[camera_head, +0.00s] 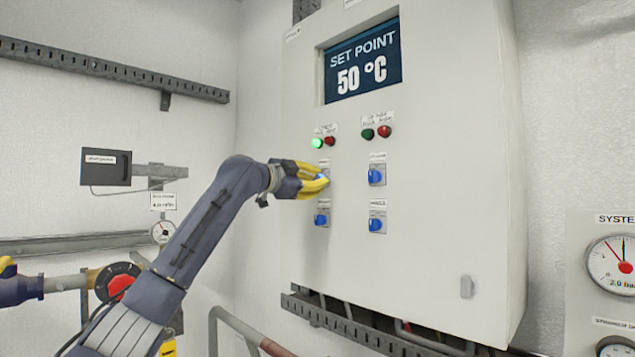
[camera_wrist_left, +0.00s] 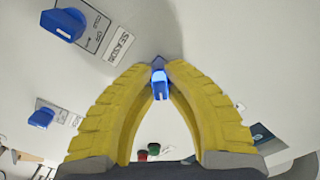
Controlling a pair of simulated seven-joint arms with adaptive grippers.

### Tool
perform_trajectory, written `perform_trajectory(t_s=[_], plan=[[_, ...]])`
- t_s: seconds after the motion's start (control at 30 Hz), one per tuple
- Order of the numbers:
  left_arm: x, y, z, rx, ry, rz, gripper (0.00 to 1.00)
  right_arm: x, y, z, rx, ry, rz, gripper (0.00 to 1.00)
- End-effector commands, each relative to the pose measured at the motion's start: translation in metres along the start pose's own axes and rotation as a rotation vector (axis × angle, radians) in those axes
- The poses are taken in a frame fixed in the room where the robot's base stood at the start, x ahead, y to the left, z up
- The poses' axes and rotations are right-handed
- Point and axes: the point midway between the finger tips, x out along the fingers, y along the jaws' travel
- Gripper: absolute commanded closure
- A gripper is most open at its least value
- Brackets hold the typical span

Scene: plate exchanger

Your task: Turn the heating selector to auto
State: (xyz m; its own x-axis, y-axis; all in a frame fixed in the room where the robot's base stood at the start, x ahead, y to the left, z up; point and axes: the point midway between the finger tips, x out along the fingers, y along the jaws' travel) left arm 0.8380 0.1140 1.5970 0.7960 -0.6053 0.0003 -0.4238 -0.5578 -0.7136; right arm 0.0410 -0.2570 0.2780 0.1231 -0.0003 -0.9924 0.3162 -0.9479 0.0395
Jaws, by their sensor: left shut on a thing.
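The control cabinet (camera_head: 430,260) on the wall carries several blue selector knobs in two columns. My left gripper (camera_head: 324,180) is at the upper-left selector, with its yellow fingers shut around the blue selector knob (camera_head: 322,176). In the left wrist view the fingertips (camera_wrist_left: 160,70) close on both sides of this knob (camera_wrist_left: 160,86). Its label is too small and partly covered to read, and its pointing direction is unclear. My right gripper is not in view.
Other blue knobs sit at upper right (camera_head: 375,176), lower right (camera_head: 375,224) and lower left (camera_head: 321,219). Green (camera_head: 317,143) and red (camera_head: 330,142) lamps are above. A display (camera_head: 362,65) reads SET POINT 50 °C. Pipes run below the cabinet.

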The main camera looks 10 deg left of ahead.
Motion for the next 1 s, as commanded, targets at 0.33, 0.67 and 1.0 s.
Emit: perform_trajectory(t_s=[0.33,0.67,1.0], plan=[[0.0000,-0.0002,-0.0002,0.007,0.000,0.000,1.00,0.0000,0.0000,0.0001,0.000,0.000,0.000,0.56],[0.0001,-0.0001,-0.0001,0.006,0.000,0.000,0.65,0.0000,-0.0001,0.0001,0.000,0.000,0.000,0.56],[-0.0050,-0.0006,0.0002,0.006,0.000,-0.001,0.65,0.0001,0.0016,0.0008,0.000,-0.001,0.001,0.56]])
